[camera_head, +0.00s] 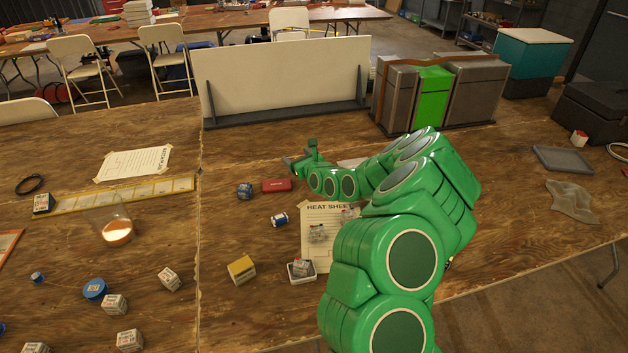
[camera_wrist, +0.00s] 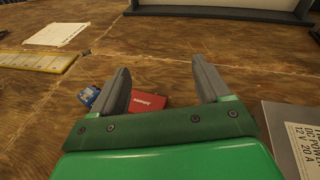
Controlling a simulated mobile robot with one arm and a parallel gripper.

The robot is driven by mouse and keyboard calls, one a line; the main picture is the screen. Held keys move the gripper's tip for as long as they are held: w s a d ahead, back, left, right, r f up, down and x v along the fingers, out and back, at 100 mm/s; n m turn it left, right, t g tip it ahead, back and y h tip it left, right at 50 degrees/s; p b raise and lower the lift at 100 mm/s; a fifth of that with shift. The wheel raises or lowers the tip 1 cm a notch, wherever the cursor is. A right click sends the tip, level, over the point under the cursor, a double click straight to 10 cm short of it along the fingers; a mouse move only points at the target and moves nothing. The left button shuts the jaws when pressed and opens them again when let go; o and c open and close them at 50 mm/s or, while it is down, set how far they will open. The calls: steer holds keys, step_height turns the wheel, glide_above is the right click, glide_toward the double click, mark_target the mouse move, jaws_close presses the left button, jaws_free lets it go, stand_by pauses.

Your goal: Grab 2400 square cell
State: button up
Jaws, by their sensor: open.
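Several small white box-shaped cells with printed labels stand at the lower left in the head view, among them one cell (camera_head: 169,278) and another (camera_head: 115,304). A yellow-sided box (camera_head: 240,270) stands to their right. Another small labelled block (camera_head: 301,266) sits in a small white tray (camera_head: 302,280). The print is too small to tell which one is marked 2400. My gripper (camera_head: 300,162) is stretched out over the far middle of the table, apart from these boxes. In the wrist view my gripper (camera_wrist: 163,75) is open, with nothing between its fingers.
A red case (camera_head: 277,185) and a blue can-like item (camera_head: 244,191) lie near my gripper. A sheet headed HEAT SHEET (camera_head: 328,250) lies partly behind my arm. A white upright panel (camera_head: 290,78) stands at the back. A labelled grey box (camera_wrist: 280,130) is close at right.

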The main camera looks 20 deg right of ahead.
steer(key=d+f+m+h, duration=0.1)
steer(key=d+f, duration=0.1)
steer(key=f, duration=0.1)
steer(key=s+d+f+m+g+h, duration=0.1)
steer(key=d+f, duration=0.2)
steer(key=f, duration=0.1)
steer(key=d+f+m, duration=0.1)
steer(key=d+f, duration=0.1)
steer(key=f, duration=0.1)
steer(key=shift+s+d+f+g+h, duration=0.15)
steer(key=shift+s+f+g+h, duration=0.2)
steer(key=shift+s+g+h, duration=0.05)
steer(key=shift+x, duration=1.3)
steer(key=shift+w+f, duration=0.95)
steer(key=shift+f, duration=0.05)
steer(key=shift+w+f, duration=0.2)
steer(key=shift+w, duration=0.35)
steer(key=shift+w+f, duration=0.25)
steer(key=shift+w, duration=0.35)
steer(key=shift+c, duration=0.4)
steer(key=c, duration=1.1)
steer(key=shift+o, duration=0.2)
